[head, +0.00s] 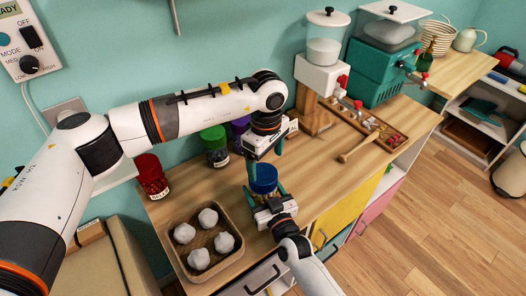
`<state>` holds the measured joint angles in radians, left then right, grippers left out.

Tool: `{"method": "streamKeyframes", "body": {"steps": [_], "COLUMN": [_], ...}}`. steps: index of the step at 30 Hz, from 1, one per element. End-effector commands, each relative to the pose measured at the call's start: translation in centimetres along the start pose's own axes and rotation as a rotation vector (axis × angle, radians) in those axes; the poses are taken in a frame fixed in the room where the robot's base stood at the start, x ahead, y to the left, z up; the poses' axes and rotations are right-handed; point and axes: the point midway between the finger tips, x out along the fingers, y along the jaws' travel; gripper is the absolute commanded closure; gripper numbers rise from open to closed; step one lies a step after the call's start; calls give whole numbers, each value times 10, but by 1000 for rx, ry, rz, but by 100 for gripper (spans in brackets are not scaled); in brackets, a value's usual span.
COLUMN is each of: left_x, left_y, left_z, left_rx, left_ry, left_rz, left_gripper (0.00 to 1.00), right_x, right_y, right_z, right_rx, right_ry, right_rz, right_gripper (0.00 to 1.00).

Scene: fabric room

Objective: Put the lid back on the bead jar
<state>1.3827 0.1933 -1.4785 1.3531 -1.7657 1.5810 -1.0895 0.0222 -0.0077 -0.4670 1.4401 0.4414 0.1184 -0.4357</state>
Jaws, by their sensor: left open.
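A blue-topped jar (263,176) stands on the wooden counter below my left gripper. My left gripper (265,160) points down over the jar with its teal fingers apart, one on each side of the jar's top. My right gripper (266,193) comes from the front, low at the jar, with its teal fingers on both sides of it. The jar's lower part is mostly hidden by the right gripper. I cannot tell whether the blue top is a seated lid. Jars with red (151,174), green (214,145) and purple (240,126) tops stand further back.
A wooden tray (238,254) with several white lumps lies at the front left of the counter (325,190). A white dispenser (322,75), a teal machine (378,72) and a wooden scoop (357,149) are to the right. A wall control panel (28,38) is at upper left.

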Motion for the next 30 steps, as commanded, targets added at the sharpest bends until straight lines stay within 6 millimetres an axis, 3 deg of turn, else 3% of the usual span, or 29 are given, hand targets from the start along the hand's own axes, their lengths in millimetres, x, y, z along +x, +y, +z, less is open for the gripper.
{"method": "streamKeyframes", "body": {"steps": [24, 30], "left_x": [-14, -16], "left_y": [1, 2], "left_z": [3, 5], "left_rx": [-1901, -2269], "left_ry": [-1, -4], "left_rz": [2, 3], "left_gripper": [14, 14], "right_x": [0, 0], "right_y": [0, 0], "right_z": [-1, -1], "right_rx": [0, 0], "right_ry": [2, 2], "right_rz": [0, 0], "right_gripper": [91, 91]}}
